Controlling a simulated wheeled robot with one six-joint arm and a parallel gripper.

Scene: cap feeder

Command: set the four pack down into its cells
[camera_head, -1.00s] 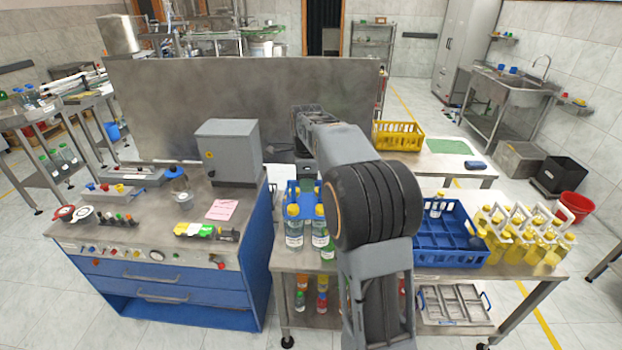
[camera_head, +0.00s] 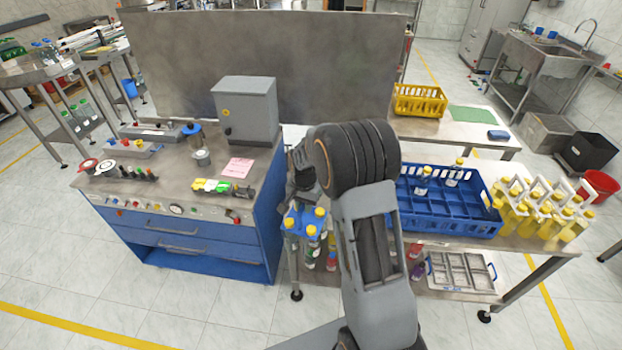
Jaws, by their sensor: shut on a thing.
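The four pack (camera_head: 296,222) is a blue carrier with yellow-capped bottles. It hangs under my gripper (camera_head: 304,203), which is shut on its top, and appears to be near the left end of the steel table. My arm hides part of the gripper, and the exact height of the pack is hard to tell. The blue crate (camera_head: 447,228) with divided cells stands on the table to the right of my arm. Two yellow-capped bottles, a nearer one (camera_head: 422,184) and a farther one (camera_head: 454,175), stand in its back cells. My arm covers the crate's left end.
White-handled packs of yellow bottles (camera_head: 540,212) stand right of the crate. A blue cabinet (camera_head: 190,257) with a grey box (camera_head: 245,110) on top is close on the left. A yellow crate (camera_head: 420,100) stands on the table behind. A grey tray (camera_head: 462,272) lies on the lower shelf.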

